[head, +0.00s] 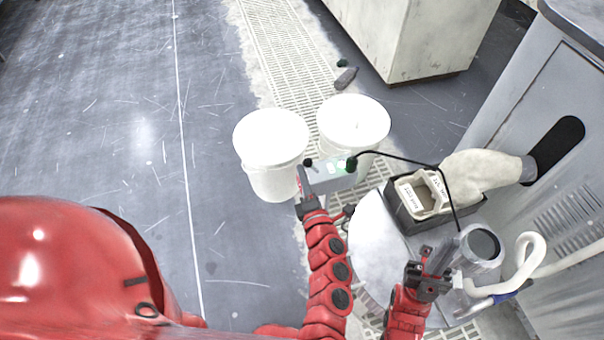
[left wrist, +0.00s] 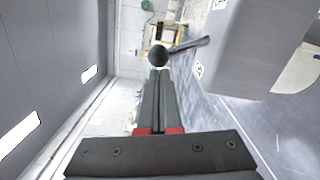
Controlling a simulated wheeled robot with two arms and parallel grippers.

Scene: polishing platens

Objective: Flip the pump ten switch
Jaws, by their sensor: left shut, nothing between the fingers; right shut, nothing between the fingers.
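A small grey box (head: 328,181) with green marks on its top stands between two white buckets in the head view. A switch lever with a black ball knob (head: 308,162) sticks out of its left side. In the left wrist view the grey box (left wrist: 232,50) is at upper right, and its lever ends in the black knob (left wrist: 158,55). My left gripper (head: 302,174) is shut and empty, its fingertips (left wrist: 159,73) right by the knob; I cannot tell whether they touch. My right gripper (head: 443,254) is shut and empty, beside a grey metal cup.
Two white buckets (head: 270,150) (head: 354,122) stand beside the box. A black cable runs from the box's right side. A dark bin (head: 437,220) with a labelled tray and a round white lid (head: 372,228) are to the right. Open floor lies to the left.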

